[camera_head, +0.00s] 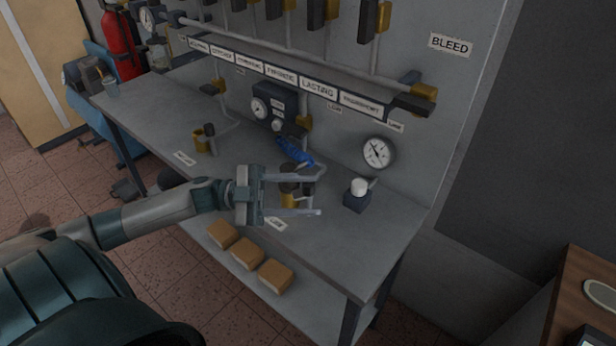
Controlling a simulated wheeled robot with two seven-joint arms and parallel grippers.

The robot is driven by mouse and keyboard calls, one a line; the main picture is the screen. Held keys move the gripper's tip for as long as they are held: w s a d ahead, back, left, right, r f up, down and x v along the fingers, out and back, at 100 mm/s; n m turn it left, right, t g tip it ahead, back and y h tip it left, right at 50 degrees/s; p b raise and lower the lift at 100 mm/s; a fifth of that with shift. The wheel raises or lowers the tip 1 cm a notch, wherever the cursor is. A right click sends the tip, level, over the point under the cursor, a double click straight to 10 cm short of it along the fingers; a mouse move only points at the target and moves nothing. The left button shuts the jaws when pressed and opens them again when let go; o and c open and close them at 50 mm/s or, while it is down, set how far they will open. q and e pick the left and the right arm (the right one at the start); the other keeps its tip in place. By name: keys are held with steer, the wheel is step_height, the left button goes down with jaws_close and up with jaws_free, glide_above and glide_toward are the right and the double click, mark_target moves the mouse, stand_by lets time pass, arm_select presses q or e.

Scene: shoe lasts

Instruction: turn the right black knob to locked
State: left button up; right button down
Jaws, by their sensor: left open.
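My left gripper (318,192) is open above the right part of the grey workbench. Its two fingers reach to the right. A yellow fitting with a black knob (290,187) on top shows between the fingers. I cannot tell whether the fingers touch it, and the arm partly hides it. Another black knob (209,130) on a yellow fitting stands farther left on the bench, clear of the gripper. Label plates lie on the bench near each fitting; their words are too small to read. My right gripper is out of view.
A blue lever or handle (294,152) lies just behind the gripper. A dark block with a white knob (359,188) and a gauge (377,152) are to its right. Several brown boxes (247,253) sit on the lower shelf. Pipes and a labelled rail (268,70) run along the panel.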

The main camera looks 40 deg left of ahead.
arm_select(q)
steer(key=s+d+r+m+g, duration=0.1)
steer(key=d+r+m+g, duration=0.2)
steer(key=d+m+g, duration=0.7)
step_height(320, 180, up, 9)
steer(key=m+t+y, duration=0.2)
steer(key=m+y, duration=1.3)
steer(key=y, duration=0.3)
glide_above(304, 190)
steer(key=w, duration=0.2)
steer(key=shift+s+d+f, duration=0.15)
steer(key=shift+s+f, duration=0.05)
steer(key=shift+s, duration=0.05)
steer(key=shift+f, duration=0.1)
step_height(304, 190, down, 16)
steer(key=p, duration=0.5)
steer(key=shift+r, duration=0.2)
steer(key=shift+f+p, duration=0.3)
steer(key=shift+f, duration=0.5)
